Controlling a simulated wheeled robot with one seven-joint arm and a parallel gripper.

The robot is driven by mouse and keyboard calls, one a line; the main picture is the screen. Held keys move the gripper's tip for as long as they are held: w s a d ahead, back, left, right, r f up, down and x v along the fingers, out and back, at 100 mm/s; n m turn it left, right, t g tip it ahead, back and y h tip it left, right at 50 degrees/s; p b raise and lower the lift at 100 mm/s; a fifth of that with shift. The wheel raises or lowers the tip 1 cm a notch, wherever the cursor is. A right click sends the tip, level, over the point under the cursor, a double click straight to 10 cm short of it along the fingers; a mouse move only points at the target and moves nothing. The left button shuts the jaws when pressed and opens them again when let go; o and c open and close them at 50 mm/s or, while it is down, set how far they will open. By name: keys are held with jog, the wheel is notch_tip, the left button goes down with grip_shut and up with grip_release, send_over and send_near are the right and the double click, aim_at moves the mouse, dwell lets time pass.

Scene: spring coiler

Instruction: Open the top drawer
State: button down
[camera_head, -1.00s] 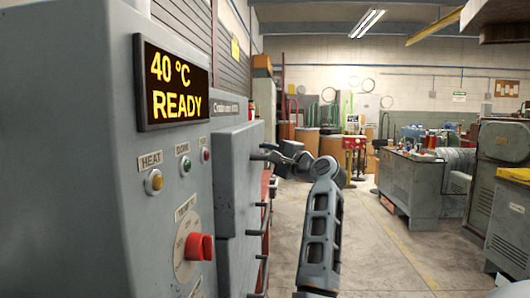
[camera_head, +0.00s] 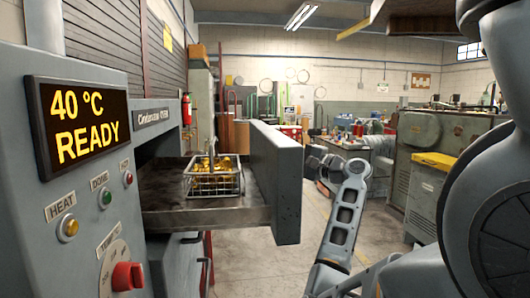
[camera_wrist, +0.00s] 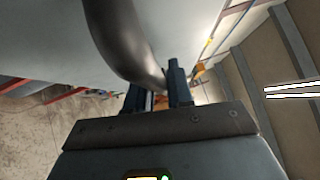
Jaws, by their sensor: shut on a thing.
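The top drawer (camera_head: 276,180) of the grey machine stands pulled well out. Its thick grey front faces right, and its tray holds a wire basket (camera_head: 214,184) of small golden parts. My gripper (camera_head: 318,162) is at the outer side of the drawer front in the head view. In the wrist view my gripper (camera_wrist: 156,90) is shut on the drawer's dark curved handle (camera_wrist: 122,38), with the pale drawer face behind it. The handle itself is hidden in the head view.
The machine's panel has a display (camera_head: 77,124) reading 40 °C READY and a red knob (camera_head: 127,276). Another handle (camera_head: 204,262) shows below the drawer. A workbench (camera_head: 372,150) stands behind my arm. Some floor between is clear.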

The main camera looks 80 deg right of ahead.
jog(key=shift+s+d+f+p, duration=0.1)
jog(key=shift+s+d, duration=0.25)
jog(key=shift+s, duration=0.5)
jog(key=shift+s+d+r+p, duration=0.15)
jog(key=shift+s+d, duration=0.25)
jog(key=shift+s, duration=0.45)
jog(key=shift+s+d+f+p, duration=0.15)
jog(key=shift+s+d, duration=0.2)
jog(key=shift+s, duration=0.5)
jog(key=c, duration=1.1)
grip_release()
jog(key=r+b+v, duration=0.1)
jog(key=v, duration=0.6)
jog(key=shift+s+a+f, duration=0.2)
jog(key=shift+s+f, duration=0.1)
jog(key=shift+f, duration=0.2)
